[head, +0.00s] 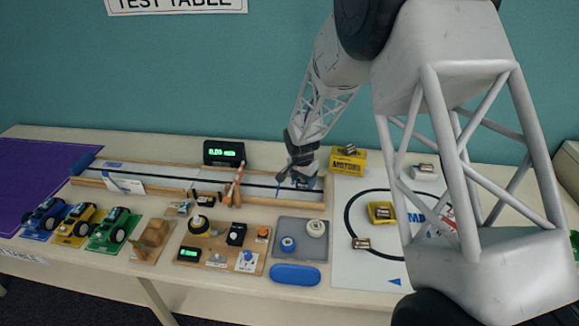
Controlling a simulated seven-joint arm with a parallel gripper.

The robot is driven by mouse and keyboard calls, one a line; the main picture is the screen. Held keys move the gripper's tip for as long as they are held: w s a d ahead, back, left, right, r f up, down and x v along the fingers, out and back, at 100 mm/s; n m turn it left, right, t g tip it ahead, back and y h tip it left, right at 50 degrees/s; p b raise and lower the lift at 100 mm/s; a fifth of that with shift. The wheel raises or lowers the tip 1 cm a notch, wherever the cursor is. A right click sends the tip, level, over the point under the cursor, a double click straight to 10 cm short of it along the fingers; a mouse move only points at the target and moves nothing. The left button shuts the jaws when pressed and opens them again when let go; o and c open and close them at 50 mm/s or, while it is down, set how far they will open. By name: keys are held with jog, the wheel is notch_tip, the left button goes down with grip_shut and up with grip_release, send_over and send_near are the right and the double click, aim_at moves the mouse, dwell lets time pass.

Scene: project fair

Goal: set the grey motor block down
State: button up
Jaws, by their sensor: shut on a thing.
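My gripper (298,173) is at the right part of the long wooden track, pointing down. It is shut on a small greyish thing (303,183), which looks like the grey motor block. The fingers hide much of it, and I cannot tell whether it touches the track (255,196) below. Similar small blocks lie to the right: one on top of the yellow MOTORS box (349,165), one in a yellow tray (381,220), one on the white mat (361,243) and one on a pale stand (427,168).
A black display (224,152) stands behind the track, and an orange-and-wood post (233,188) rises left of my gripper. In front are a wooden component board (215,262), a grey tray with spools (314,251) and a blue case (295,275). Toy cars (112,230) stand left.

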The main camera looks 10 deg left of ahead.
jog(key=shift+w+a+f, duration=0.25)
jog(key=shift+w+a, duration=0.4)
jog(key=shift+w, duration=0.3)
jog(key=shift+w+a+f, duration=0.25)
jog(key=shift+w+a, duration=0.35)
jog(key=shift+w, duration=0.35)
jog(key=shift+w, duration=0.1)
jog(key=w+a, duration=0.1)
jog(key=w, duration=0.4)
jog(key=w+a+f, duration=0.1)
jog(key=w+a, duration=0.1)
jog(key=w, duration=0.3)
jog(key=w+a, duration=0.2)
jog(key=w, duration=0.3)
jog(key=shift+f, duration=0.25)
jog(key=shift+f, duration=0.1)
jog(key=shift+f, duration=1.65)
jog(key=shift+f, duration=0.15)
